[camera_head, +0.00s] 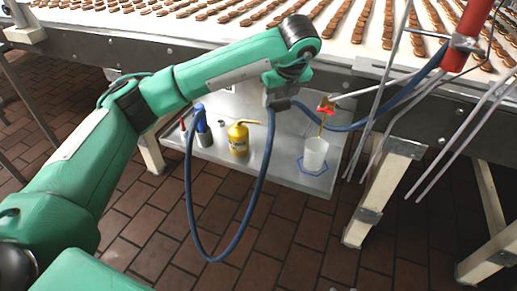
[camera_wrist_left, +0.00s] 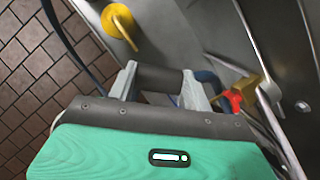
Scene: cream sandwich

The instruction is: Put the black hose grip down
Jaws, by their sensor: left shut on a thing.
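My left gripper (camera_head: 270,97) is shut on the black hose grip (camera_head: 283,104) and holds it above the grey metal shelf. The wrist view also shows the black grip (camera_wrist_left: 160,80) between the two grey fingers of my left gripper (camera_wrist_left: 158,88). A blue hose (camera_head: 245,222) hangs in a long loop below it, and blue hose also runs off to the right. The gripper partly hides the grip. My right gripper is not in view.
On the shelf (camera_head: 275,172) stand a yellow can (camera_head: 238,138), a dark cup (camera_head: 204,137) with a blue top, and a white cup (camera_head: 314,152) inside a blue outline. A red-handled valve (camera_head: 326,107) is above the white cup. A conveyor (camera_head: 225,28) with biscuits runs behind.

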